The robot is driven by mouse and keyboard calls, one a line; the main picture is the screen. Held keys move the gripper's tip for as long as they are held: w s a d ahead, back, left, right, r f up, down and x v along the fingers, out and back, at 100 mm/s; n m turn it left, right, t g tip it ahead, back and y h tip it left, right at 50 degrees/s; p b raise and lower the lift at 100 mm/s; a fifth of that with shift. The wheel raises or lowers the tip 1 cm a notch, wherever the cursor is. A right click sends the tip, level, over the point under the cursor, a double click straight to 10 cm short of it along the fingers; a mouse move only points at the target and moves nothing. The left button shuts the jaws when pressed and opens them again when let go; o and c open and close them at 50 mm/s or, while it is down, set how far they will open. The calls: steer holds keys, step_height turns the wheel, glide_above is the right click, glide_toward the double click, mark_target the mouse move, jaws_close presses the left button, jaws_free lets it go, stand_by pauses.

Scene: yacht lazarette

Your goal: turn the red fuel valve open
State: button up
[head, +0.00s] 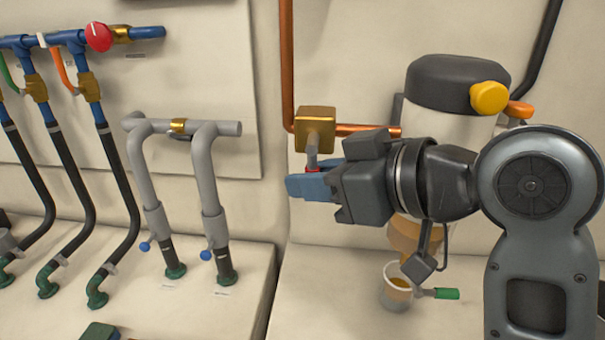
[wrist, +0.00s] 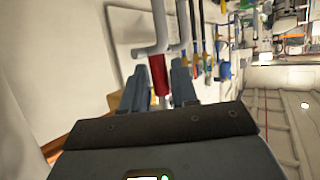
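The fuel valve has a brass body (head: 316,118) on the copper pipe in the head view. Its grey lever (head: 312,152) points down from the body, with a red grip (head: 313,170) at its lower end. My gripper (head: 306,185) is at this grip, its blue fingers hiding most of the red.
A copper pipe (head: 287,60) runs up beside the valve. A dark-capped filter (head: 455,85) and a cup (head: 397,289) with a green handle stand behind and below my arm. Grey pipes (head: 205,160) and a red round knob (head: 98,37) are at left.

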steer(key=shift+x, duration=1.2)
jaws_close()
